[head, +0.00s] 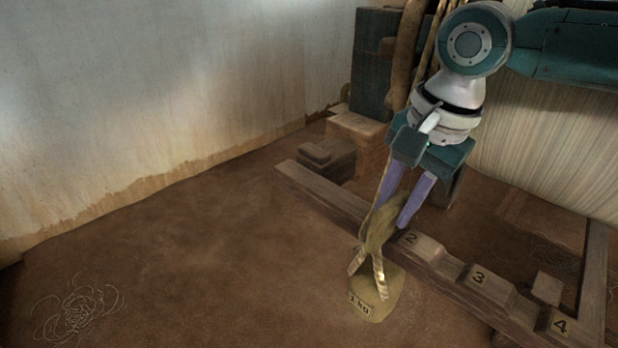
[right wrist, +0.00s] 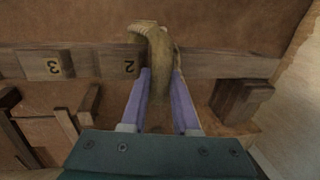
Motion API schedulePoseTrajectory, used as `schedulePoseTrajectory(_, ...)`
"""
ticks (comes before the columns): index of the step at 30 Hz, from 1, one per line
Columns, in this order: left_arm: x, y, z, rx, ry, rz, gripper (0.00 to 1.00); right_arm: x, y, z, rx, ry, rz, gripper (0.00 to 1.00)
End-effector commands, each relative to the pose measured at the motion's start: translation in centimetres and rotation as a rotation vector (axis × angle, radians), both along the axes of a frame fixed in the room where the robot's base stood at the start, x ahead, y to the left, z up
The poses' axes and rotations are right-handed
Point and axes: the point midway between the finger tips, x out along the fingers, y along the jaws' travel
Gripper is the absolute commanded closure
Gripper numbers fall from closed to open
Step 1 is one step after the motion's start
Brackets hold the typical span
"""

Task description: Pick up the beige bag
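The beige bag (head: 375,300) shows low in the middle of the head view, with a dark "1 kg" label on its rounded lower part. Its narrow upper part rises between the purple fingers of my right gripper (head: 392,215), with pale, rope-like ends hanging at its front. In the right wrist view the bag (right wrist: 158,45) fills the space between the fingertips (right wrist: 161,78) and seems to touch both, so the gripper looks shut on it. Whether the bag's bottom rests on the floor is hard to tell. My left gripper is not in view.
A wooden beam (head: 445,268) with blocks numbered 2, 3 and 4 runs beside the bag. Loom posts (head: 405,60) and stretched pale threads (head: 540,130) stand behind. The earthen floor (head: 200,250) to the left is open, with a loose thread tangle (head: 78,308).

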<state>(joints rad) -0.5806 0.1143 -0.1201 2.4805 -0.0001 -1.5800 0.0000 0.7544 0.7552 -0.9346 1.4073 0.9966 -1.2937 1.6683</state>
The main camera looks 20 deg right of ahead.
Motion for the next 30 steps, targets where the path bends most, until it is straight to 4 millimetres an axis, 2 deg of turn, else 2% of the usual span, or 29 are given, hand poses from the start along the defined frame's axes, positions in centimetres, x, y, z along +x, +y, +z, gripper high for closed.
schedulePoseTrajectory(1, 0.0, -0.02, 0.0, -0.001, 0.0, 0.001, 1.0, -0.02, -0.01, 0.0, 0.0, 0.001, 0.0, 0.91)
schedulePoseTrajectory(4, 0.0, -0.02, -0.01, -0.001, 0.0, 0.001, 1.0, -0.03, -0.01, -0.02, 0.0, 0.001, 0.0, 1.0)
schedulePoseTrajectory(30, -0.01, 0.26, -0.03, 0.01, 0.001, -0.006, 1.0, -0.04, -0.02, -0.03, 0.0, 0.001, 0.0, 1.0)
